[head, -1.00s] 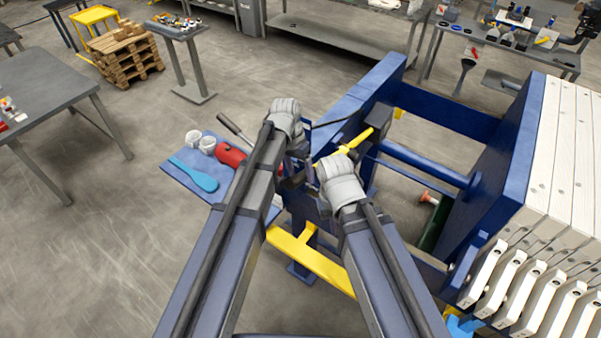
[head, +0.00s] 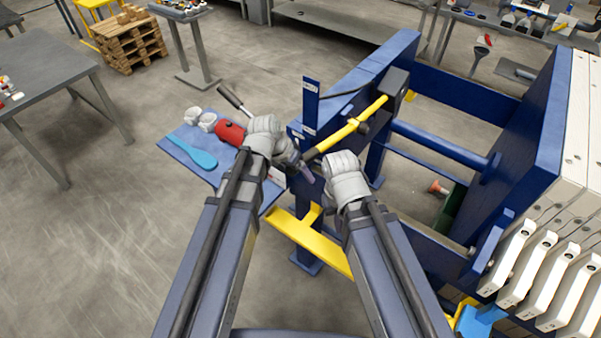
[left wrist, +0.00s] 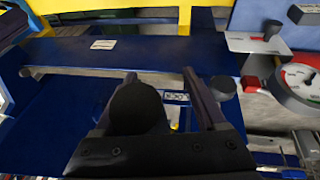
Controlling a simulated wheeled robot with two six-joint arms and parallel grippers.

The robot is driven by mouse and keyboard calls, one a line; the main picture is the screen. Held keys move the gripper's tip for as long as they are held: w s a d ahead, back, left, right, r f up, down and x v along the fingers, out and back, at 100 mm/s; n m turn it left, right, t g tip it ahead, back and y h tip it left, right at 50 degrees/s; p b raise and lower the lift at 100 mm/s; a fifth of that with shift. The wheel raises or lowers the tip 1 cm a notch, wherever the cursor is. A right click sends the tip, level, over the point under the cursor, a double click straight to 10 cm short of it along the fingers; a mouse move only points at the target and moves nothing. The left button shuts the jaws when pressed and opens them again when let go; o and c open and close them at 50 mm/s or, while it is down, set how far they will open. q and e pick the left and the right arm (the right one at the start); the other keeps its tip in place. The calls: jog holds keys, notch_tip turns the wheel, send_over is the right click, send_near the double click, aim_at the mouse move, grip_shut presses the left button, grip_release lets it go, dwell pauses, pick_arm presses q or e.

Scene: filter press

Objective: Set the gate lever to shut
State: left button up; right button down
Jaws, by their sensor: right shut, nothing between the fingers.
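A yellow bar lever (head: 347,132) with a dark grip runs down and left from a dark block on the blue press frame. I take it as the gate lever, but no readable label confirms this. My left gripper (head: 306,174) is just below the lever's dark end. In the left wrist view the left gripper's fingers (left wrist: 165,82) are apart. A dark round-ended piece (left wrist: 136,108) shows between them, close to the left finger; I cannot tell whether it touches. My right gripper (head: 328,186) is below the lever, shut and empty, its fingertips largely hidden by its wrist.
An upright blue labelled plate (head: 310,100) stands beside the lever. A blue side shelf (head: 185,150) holds a red cylinder (head: 229,132), white cups and a blue paddle (head: 203,158). A dial gauge (left wrist: 300,80) is at right in the left wrist view.

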pick_arm(q)
jog(key=p+v, duration=0.7)
jog(key=shift+s+a+r+p, duration=0.25)
jog(key=shift+s+r+p, duration=0.05)
jog(key=shift+s, duration=0.05)
jog(key=s+a+f+n+g+y+b, duration=0.2)
jog(key=s+a+f+n+y+b, duration=0.2)
jog(key=s+a+f+b, duration=0.25)
jog(key=s+d+f+b, duration=0.2)
jog(key=d+f+b, duration=0.2)
jog(key=f+b, duration=0.3)
jog(key=s+d+f+m+y+b, duration=0.1)
jog(key=s+d+f+b, duration=0.2)
jog(key=f+b, duration=0.4)
jog(key=shift+s+d+f+m+g, duration=0.25)
jog(key=shift+d+f, duration=0.45)
jog(key=shift+f, duration=0.4)
jog(key=shift+d, duration=0.1)
